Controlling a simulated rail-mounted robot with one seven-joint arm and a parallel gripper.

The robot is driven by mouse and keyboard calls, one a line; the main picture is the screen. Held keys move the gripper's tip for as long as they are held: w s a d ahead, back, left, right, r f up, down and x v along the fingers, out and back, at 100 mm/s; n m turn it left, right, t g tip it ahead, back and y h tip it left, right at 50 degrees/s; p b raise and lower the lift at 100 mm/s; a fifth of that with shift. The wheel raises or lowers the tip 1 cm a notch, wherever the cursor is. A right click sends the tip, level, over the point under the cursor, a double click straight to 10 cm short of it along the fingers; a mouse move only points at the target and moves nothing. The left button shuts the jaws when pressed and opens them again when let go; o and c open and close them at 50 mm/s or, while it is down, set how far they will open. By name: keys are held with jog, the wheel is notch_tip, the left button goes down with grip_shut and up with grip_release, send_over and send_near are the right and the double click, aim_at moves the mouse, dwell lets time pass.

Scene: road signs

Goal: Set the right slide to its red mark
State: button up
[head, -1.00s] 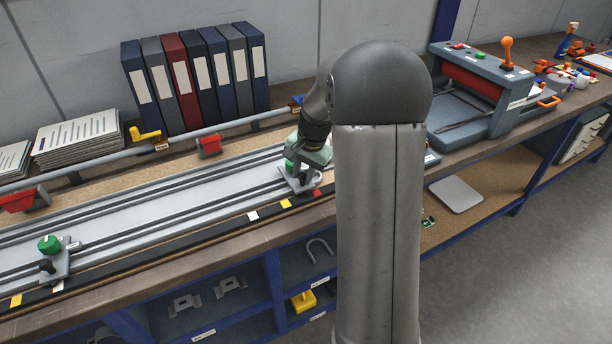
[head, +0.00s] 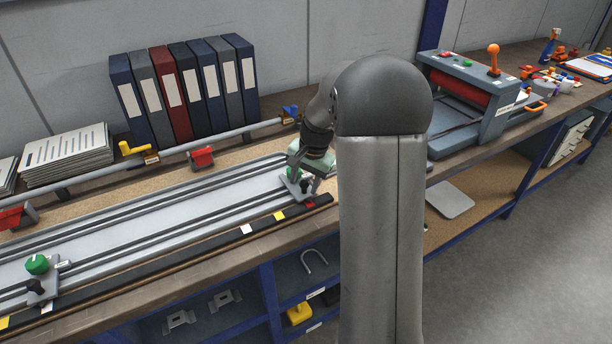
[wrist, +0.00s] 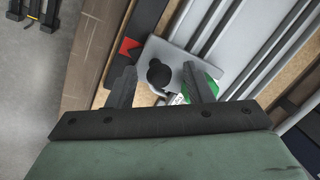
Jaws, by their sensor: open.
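The right slide (head: 297,188) is a grey plate on the rails, below my gripper (head: 306,178). In the wrist view the slide's plate (wrist: 180,55) carries an upright black knob (wrist: 160,74), which shows between my two fingertips (wrist: 159,70). My gripper is open, with a gap on both sides of the knob. A green knob (wrist: 207,88) on the slide is partly hidden behind the right finger. The red mark (head: 311,204) is on the dark strip along the front of the rails. It also shows in the wrist view (wrist: 128,47), close beside the plate's edge.
The left slide with its green knob (head: 37,264) stands far left. Yellow (head: 279,216) and white (head: 246,229) marks lie left of the red one. A grey bar (head: 200,144) with red and yellow clamps runs behind the rails. A grey press (head: 470,95) stands at right.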

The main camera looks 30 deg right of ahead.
notch_tip(320, 180, up, 17)
jog(key=s+d, duration=0.2)
jog(key=shift+s+b, duration=0.3)
jog(key=s+a+f+n, duration=0.5)
jog(key=s+a+f, duration=0.2)
jog(key=s+a, duration=0.3)
jog(key=s+a+f+n+g+h, duration=0.1)
jog(key=s+a+f+n, duration=0.5)
jog(key=s, duration=1)
jog(key=a, duration=0.3)
jog(key=shift+a+f, duration=0.35)
